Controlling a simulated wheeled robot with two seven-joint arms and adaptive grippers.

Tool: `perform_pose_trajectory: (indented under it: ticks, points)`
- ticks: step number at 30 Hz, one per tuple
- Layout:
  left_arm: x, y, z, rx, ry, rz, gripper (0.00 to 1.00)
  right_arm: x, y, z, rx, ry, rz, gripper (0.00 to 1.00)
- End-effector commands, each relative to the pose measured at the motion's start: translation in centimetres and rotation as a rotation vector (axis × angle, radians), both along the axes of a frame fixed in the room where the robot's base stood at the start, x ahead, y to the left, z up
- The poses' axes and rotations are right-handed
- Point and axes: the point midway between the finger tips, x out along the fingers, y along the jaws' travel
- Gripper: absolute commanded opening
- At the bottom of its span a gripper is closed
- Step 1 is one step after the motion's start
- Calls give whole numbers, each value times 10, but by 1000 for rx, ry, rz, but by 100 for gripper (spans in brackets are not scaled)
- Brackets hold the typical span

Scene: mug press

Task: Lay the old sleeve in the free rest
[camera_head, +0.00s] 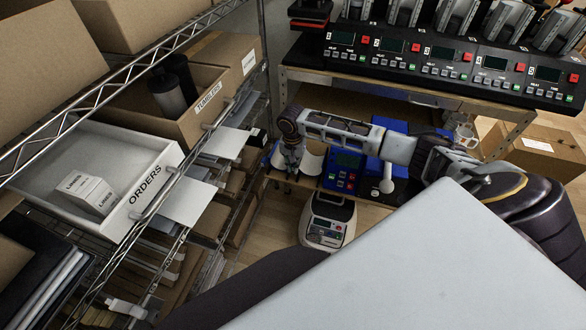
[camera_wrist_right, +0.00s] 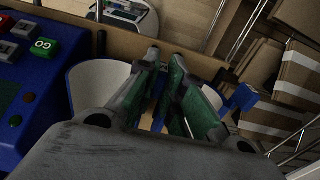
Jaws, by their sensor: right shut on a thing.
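My right gripper (camera_head: 292,163) reaches down at the left end of the bench, beside the blue press (camera_head: 345,172). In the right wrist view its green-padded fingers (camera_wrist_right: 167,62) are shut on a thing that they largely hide. White curved pieces flank the fingers, one on the left (camera_wrist_right: 92,84) and one on the right (camera_wrist_right: 207,67); this fits a white sleeve (camera_head: 313,163). I cannot tell whether they are one sleeve or two pieces. The rest is not clearly visible; a small blue part (camera_wrist_right: 243,98) shows beside the right piece. My left gripper is out of view.
A wire rack at left holds an orders tray (camera_head: 125,224) and a tumblers box (camera_head: 205,108). A white device (camera_head: 326,226) stands below the bench edge. A row of controllers (camera_head: 440,62) is behind. A mug (camera_head: 465,135) stands right of the press.

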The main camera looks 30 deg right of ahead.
Motion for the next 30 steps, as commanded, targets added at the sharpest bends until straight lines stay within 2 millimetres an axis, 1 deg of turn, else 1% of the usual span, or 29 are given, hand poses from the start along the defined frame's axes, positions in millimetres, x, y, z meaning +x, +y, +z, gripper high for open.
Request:
perform_pose_trajectory:
  ticks: [2,6,10,14,22,28,29,30]
  points:
    - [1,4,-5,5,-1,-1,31,3,-3,-1,0,-3,-1,0]
    - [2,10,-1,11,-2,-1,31,2,-2,-6,1,-1,0,0]
    - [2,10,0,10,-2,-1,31,2,-2,-11,0,0,1,0]
    - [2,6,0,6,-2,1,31,2,-1,-14,1,-1,0,0]
    - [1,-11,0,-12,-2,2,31,2,-1,-17,1,-2,0,0]
    - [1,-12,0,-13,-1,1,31,2,-2,-17,1,-1,0,0]
    - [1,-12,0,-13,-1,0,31,2,-2,-17,1,-1,0,12]
    - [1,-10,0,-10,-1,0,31,2,-2,-17,1,-1,0,17]
